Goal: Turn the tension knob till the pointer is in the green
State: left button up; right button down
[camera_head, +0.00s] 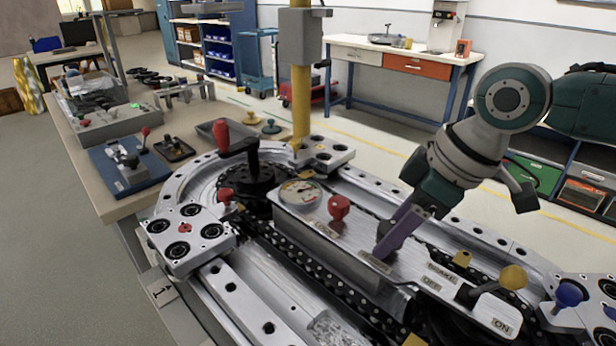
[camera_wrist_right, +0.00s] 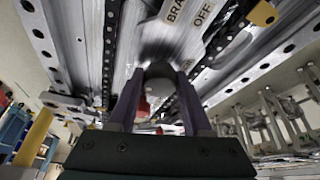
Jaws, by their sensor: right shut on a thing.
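My right gripper (camera_head: 388,246) reaches down from the right onto the flat panel (camera_head: 425,262) in the middle of the track. In the right wrist view its two purple fingers (camera_wrist_right: 158,100) are shut on a grey round-topped knob (camera_wrist_right: 160,72). In the head view the fingers mostly hide that knob; a small label (camera_head: 375,262) sits beside it, too small to read. The round gauge (camera_head: 300,193) has a pale face with some colour on it. I cannot tell where its pointer stands. My left gripper is not in view.
A red knob (camera_head: 340,207) stands between gauge and gripper. A red-handled crank (camera_head: 222,136) rises at the far end, near a yellow post (camera_head: 300,90). A yellow-knobbed lever (camera_head: 512,278) and a blue knob (camera_head: 568,294) are at the right. Black chain runs alongside the panel.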

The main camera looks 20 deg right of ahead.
jog(key=shift+n+g+y+b, duration=0.3)
jog(key=shift+n+b, duration=0.2)
jog(key=shift+n, duration=1.3)
jog(key=shift+c, duration=1.7)
grip_release()
jog(key=v, duration=1)
jog(key=shift+w+d, duration=0.15)
jog(key=shift+w, duration=0.05)
